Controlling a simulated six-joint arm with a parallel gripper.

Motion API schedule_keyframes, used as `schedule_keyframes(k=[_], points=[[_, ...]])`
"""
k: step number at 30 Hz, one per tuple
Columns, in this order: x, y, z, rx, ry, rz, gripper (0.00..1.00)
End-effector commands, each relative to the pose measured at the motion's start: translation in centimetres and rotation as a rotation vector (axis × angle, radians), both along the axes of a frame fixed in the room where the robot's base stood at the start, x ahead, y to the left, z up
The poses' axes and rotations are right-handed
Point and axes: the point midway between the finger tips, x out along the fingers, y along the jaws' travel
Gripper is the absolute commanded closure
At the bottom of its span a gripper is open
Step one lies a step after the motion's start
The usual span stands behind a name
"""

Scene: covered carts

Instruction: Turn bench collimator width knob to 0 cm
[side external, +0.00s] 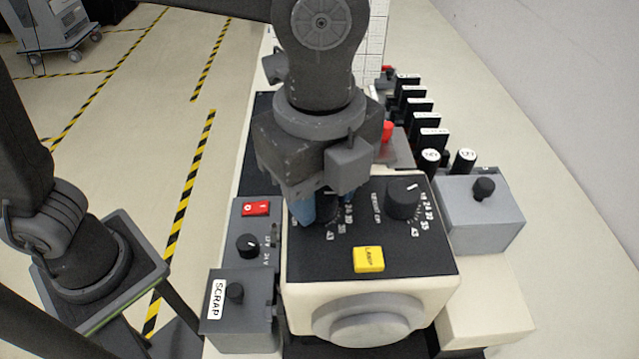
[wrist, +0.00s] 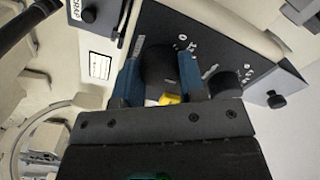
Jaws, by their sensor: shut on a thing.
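The bench collimator (side external: 430,262) is a cream box with a black top panel, two black knobs and a yellow LAMP button (side external: 369,260). My gripper (side external: 325,208) points down at the left knob (side external: 326,214), with one blue finger on each side of it. It is shut on that knob. In the wrist view the knob (wrist: 158,62) shows between the two blue fingers. My gripper hides its pointer and part of its scale, so I cannot read its setting. The right knob (side external: 404,199) stands free, with a white pointer line and a numbered scale. The small panel lettering is hard to read.
To the left are a red switch (side external: 256,208), a small black knob (side external: 247,246) and a grey SCRAP box (side external: 240,310). To the right is a grey box (side external: 480,215) with a black knob. Black labelled blocks (side external: 420,120) stand in a row behind.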

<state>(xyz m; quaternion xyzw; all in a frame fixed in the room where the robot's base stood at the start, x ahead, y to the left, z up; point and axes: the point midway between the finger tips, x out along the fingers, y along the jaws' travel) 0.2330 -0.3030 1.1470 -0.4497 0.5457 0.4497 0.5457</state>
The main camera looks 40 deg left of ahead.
Motion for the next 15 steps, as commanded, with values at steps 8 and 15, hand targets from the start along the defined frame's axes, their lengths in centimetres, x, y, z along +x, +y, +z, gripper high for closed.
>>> schedule_keyframes(k=[8,15], points=[[-0.01,-0.01,0.04,0.0,0.0,0.085,0.86],[0.0,-0.01,0.05,0.0,0.0,0.266,0.86]])
